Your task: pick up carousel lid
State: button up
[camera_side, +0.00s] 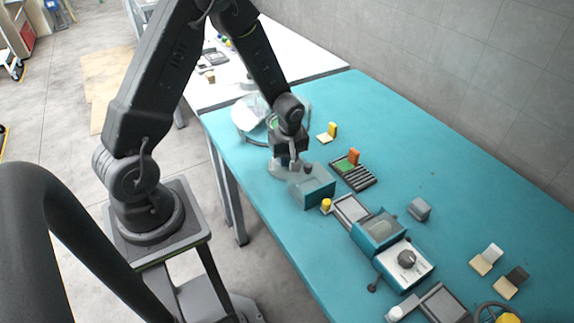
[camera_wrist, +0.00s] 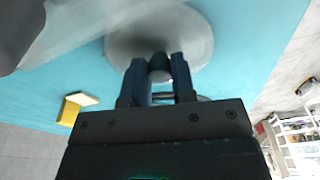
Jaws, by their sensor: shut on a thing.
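The carousel lid is a round, grey, partly see-through disc (camera_wrist: 200,38) with a dark knob (camera_wrist: 158,66) at its middle, in the wrist view. My gripper (camera_wrist: 160,75) is shut on this knob, one finger on each side. In the side view my gripper (camera_side: 294,163) points down at the lid (camera_side: 279,169), near the table's left edge. The gripper covers part of the lid there. I cannot tell whether the lid rests on something or hangs just above the table.
A teal box (camera_side: 314,193) stands close to the right of the lid. A whitish round vessel (camera_side: 249,116) is behind my gripper. A slotted dark rack (camera_side: 355,175) and a yellow block (camera_side: 332,130) lie to the right. The teal table (camera_side: 440,165) is clear toward the wall.

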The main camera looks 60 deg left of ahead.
aim_at(287, 158)
jog(key=shift+c, duration=0.6)
jog(key=shift+r, duration=0.6)
notch_tip(287, 158, up, 3)
jog(key=shift+f, duration=0.15)
jog(key=s+a+r, duration=0.7)
jog(key=a, duration=0.1)
jog(key=w+a+r, duration=0.1)
jog(key=w+a, duration=0.1)
jog(key=w, duration=0.5)
jog(key=w+a, duration=0.3)
jog(key=w, duration=0.4)
jog(key=shift+s+f, duration=0.15)
jog(key=shift+f, duration=1.3)
jog(key=shift+s+f, duration=0.1)
jog(key=shift+f, duration=1.3)
jog(key=shift+f, duration=0.2)
